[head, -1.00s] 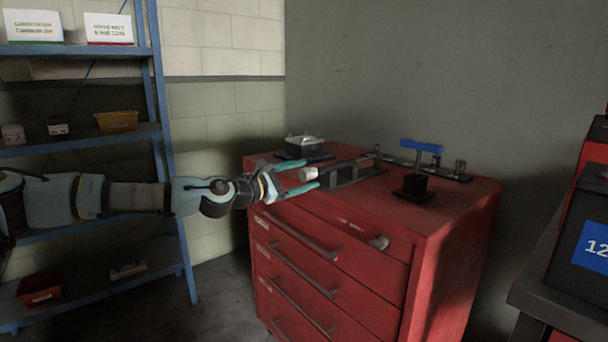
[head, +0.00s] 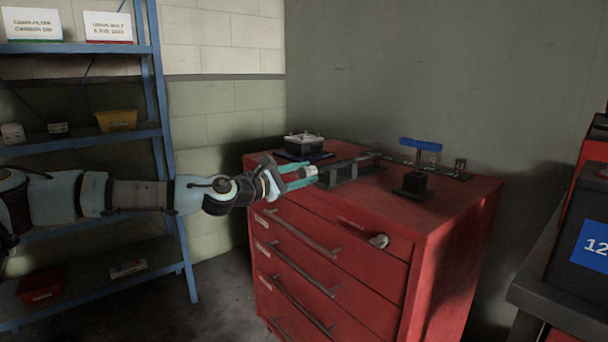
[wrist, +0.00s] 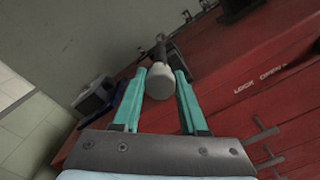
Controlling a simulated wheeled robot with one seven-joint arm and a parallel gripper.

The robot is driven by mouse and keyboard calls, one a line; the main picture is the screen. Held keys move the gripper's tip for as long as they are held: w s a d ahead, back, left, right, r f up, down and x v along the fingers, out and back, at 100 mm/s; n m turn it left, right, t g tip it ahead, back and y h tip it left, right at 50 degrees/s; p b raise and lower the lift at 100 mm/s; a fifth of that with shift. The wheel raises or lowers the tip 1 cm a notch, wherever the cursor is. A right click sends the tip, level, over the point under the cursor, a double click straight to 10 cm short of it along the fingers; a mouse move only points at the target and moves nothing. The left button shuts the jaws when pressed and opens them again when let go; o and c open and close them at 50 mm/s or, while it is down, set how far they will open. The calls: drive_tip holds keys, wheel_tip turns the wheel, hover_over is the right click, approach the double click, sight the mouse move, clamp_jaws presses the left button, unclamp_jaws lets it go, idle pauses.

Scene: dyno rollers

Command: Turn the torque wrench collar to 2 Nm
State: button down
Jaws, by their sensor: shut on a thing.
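The torque wrench lies in a dark metal stand (head: 346,172) on top of the red tool cabinet (head: 440,212). Its pale, rounded collar (wrist: 160,84) faces my wrist camera, and the dark shaft (wrist: 162,50) runs away behind it. My gripper (head: 308,174) reaches in from the left at the cabinet's near left edge. Its two teal fingers are shut on the collar, one on each side. In the head view the fingers hide most of the collar. No scale marks or setting can be read in either view.
A grey device (head: 304,142) sits on the cabinet behind the stand. A blue-topped T-handle on a black block (head: 412,183) stands to the right. A small rail of fittings (head: 452,170) lies at the back. A blue shelf (head: 150,80) stands left.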

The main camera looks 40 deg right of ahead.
drive_tip(key=shift+f, duration=0.1)
idle(0.3)
drive_tip(key=shift+f+m+b, duration=0.1)
drive_tip(key=shift+m+b, duration=0.75)
drive_tip(key=shift+m, duration=0.05)
drive_tip(key=m+b, duration=0.2)
drive_tip(key=m, duration=0.1)
drive_tip(key=shift+m, duration=0.3)
drive_tip(key=m+b, duration=0.2)
drive_tip(key=m, duration=0.1)
drive_tip(key=shift+m+b, duration=0.3)
drive_tip(key=m+b, duration=0.2)
drive_tip(key=m, duration=0.1)
drive_tip(key=shift+m, duration=0.3)
drive_tip(key=m+b, duration=0.2)
drive_tip(key=m, duration=0.4)
drive_tip(key=m+b, duration=0.1)
drive_tip(key=m, duration=0.5)
